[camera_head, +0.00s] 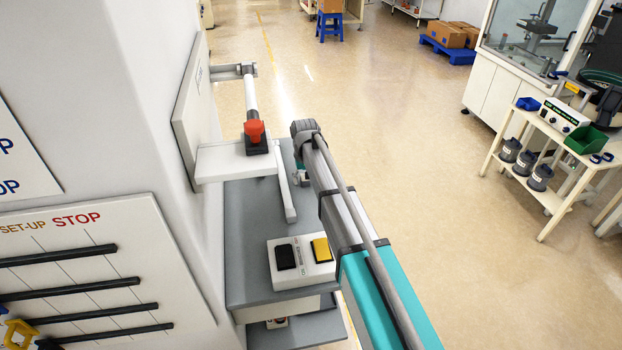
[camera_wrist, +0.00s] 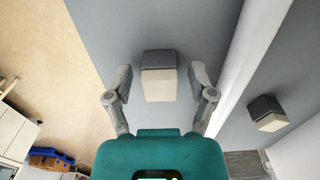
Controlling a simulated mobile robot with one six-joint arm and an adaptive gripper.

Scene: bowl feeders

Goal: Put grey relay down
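A relay-like block (camera_wrist: 158,84), dark grey at one end and cream on the other, rests on a grey shelf in the wrist view. My gripper (camera_wrist: 160,80) is open around it, one finger on each side. A gap shows between each finger and the block. A second similar grey and cream block (camera_wrist: 268,114) lies to the right, beyond a white bar. I cannot tell which of the two the task calls the grey relay. In the head view my arm hides most of the gripper and the block.
The grey shelf (camera_head: 250,220) carries a switch box (camera_head: 300,262) with black and yellow buttons. A white bar (camera_head: 287,192) runs above the shelf, near a red knob (camera_head: 254,131). A machine wall (camera_head: 120,120) stands left. Open floor (camera_head: 470,250) lies right, before a cart (camera_head: 550,150).

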